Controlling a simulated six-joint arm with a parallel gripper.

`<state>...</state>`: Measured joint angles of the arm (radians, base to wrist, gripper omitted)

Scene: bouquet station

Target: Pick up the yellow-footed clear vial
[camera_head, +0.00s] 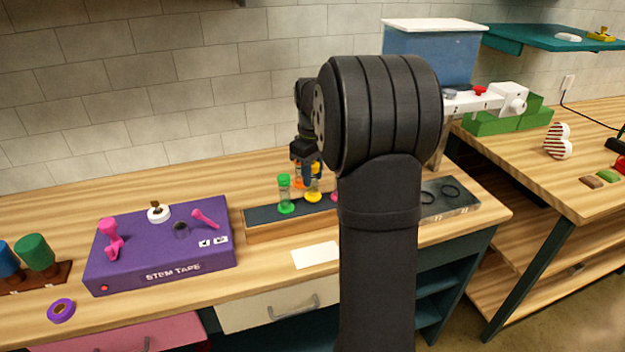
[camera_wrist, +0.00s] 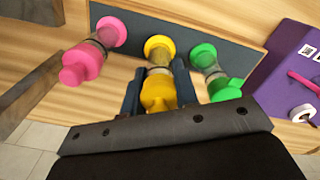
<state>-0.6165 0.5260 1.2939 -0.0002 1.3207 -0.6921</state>
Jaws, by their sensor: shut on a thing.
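The yellow-footed clear vial (camera_wrist: 160,50) is in the middle of the wrist view, its yellow cap (camera_wrist: 158,92) towards the camera. It also shows in the head view by its yellow foot (camera_head: 313,197). My gripper (camera_wrist: 159,85) has a dark finger on each side of this vial and is shut on it. My gripper shows in the head view (camera_head: 308,170), pointing down over the rack (camera_head: 262,231). The yellow foot appears to be on the rack's dark top, in line with its neighbours; I cannot make out a gap beneath it.
A green vial (camera_head: 285,194) stands close left in the head view. A pink vial (camera_wrist: 95,52) stands on the yellow vial's other side; my arm mostly hides it in the head view. A purple stem tape box (camera_head: 160,262) is left of the rack. A white card (camera_head: 316,255) lies in front.

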